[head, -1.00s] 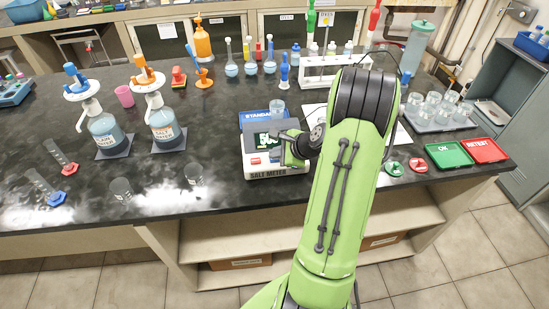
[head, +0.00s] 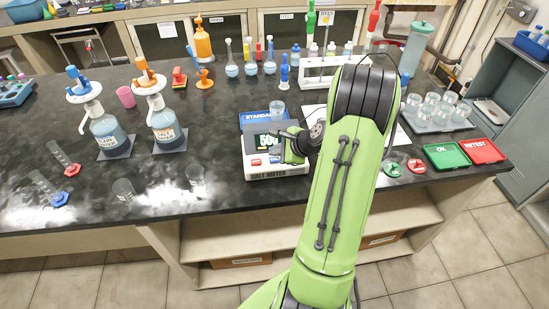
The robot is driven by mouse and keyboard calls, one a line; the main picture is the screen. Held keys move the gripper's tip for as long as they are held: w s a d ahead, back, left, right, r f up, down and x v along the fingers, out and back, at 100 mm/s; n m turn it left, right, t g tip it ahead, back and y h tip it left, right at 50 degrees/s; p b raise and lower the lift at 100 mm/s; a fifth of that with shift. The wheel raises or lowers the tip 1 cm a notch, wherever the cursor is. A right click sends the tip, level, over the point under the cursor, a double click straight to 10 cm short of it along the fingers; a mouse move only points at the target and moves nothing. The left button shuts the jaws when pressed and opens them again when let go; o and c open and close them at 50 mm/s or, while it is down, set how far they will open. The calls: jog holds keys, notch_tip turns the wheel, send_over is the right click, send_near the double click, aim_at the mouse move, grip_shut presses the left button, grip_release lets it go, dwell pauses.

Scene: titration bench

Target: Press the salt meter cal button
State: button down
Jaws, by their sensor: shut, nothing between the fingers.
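The salt meter (head: 262,171) is a white box with a dark display showing green digits, near the front edge of the bench. A red button and a blue button show on its front face, left of my gripper; their labels are too small to read. My gripper (head: 284,142) is shut and empty, over the right part of the meter. It hides the display's right end and part of the front panel. I cannot tell whether it touches the meter.
Two pump bottles (head: 106,132) (head: 165,122) stand to the left, with small glassware in front. Green OK (head: 446,157) and red RETEST (head: 484,152) trays lie to the right. A white rack (head: 333,73) stands behind. The bench directly left of the meter is clear.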

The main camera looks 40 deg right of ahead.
aim_at(276, 161)
notch_tip(276, 161, up, 5)
jog(key=p, duration=0.4)
dwell(0.7)
jog(key=s+a+r+n+g, duration=0.2)
jog(key=a+r+n, duration=0.45)
jog(key=a, duration=0.35)
jog(key=s+a+r+n+g, duration=0.1)
jog(key=s+a+r+n, duration=0.1)
jog(key=a+r+n, duration=0.55)
jog(key=s+a+r+n, duration=0.1)
jog(key=s+a+n, duration=0.3)
jog(key=s, duration=0.3)
jog(key=s+a+r+n+h, duration=0.1)
jog(key=s+a+n, duration=0.3)
jog(key=s+n, duration=0.3)
jog(key=shift+s+a+n+g, duration=0.3)
jog(key=shift+s, duration=0.2)
